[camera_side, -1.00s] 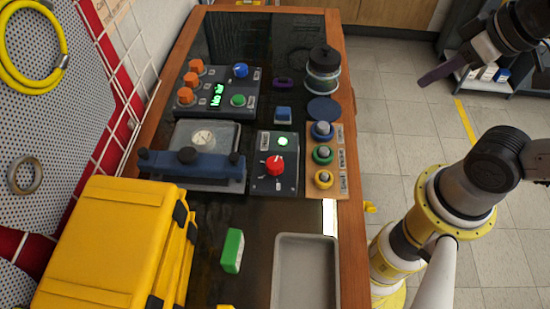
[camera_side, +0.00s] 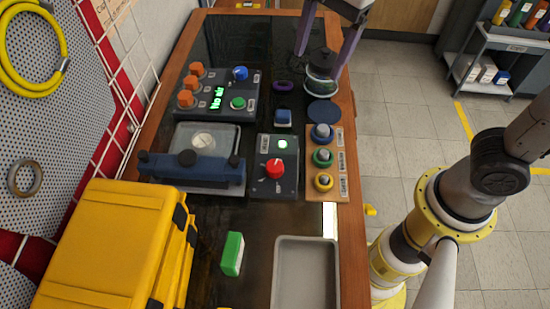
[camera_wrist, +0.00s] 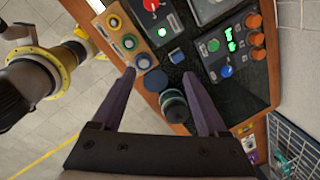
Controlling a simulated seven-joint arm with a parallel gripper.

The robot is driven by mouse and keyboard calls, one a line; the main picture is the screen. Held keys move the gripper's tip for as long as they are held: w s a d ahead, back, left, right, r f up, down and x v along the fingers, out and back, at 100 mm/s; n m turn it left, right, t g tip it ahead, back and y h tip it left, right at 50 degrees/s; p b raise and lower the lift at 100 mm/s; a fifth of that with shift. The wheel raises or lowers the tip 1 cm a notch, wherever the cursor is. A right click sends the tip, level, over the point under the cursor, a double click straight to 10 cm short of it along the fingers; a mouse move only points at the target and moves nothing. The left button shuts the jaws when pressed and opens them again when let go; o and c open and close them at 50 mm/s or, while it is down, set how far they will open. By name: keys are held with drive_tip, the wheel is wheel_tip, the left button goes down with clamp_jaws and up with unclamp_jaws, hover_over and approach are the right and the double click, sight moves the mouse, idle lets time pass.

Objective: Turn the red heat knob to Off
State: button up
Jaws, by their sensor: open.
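The red heat knob (camera_side: 275,169) sits on a small dark box (camera_side: 264,184) in the middle of the bench, with a lit green light (camera_side: 283,144) above it. A white mark shows on the knob's upper part; the label is too small to read. In the wrist view the knob (camera_wrist: 151,5) is at the top edge, partly cut off. My gripper (camera_side: 322,58) is open and empty, above the far right part of the bench, well apart from the knob. In the wrist view both purple fingers of my gripper (camera_wrist: 159,73) are spread wide.
A dark jar (camera_side: 322,82) stands below my fingers. A board with three ringed buttons (camera_side: 341,160) is right of the knob. A blue-barred clamp (camera_side: 190,172) is left, and a panel with orange knobs (camera_side: 218,108) is behind. A grey tray (camera_side: 305,241) and green block (camera_side: 232,252) lie nearer.

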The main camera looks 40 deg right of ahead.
drive_tip(key=n+g, duration=0.1)
hover_over(275, 165)
drive_tip(key=w+d, duration=0.1)
drive_tip(key=d, duration=0.2)
wheel_tip(275, 165, down, 4)
drive_tip(key=s+a+f+n, duration=0.1)
drive_tip(key=a+f, duration=0.2)
drive_tip(key=shift+g+h, duration=0.4)
wheel_tip(275, 165, down, 13)
drive_tip(key=shift+f, duration=0.1)
clamp_jaws()
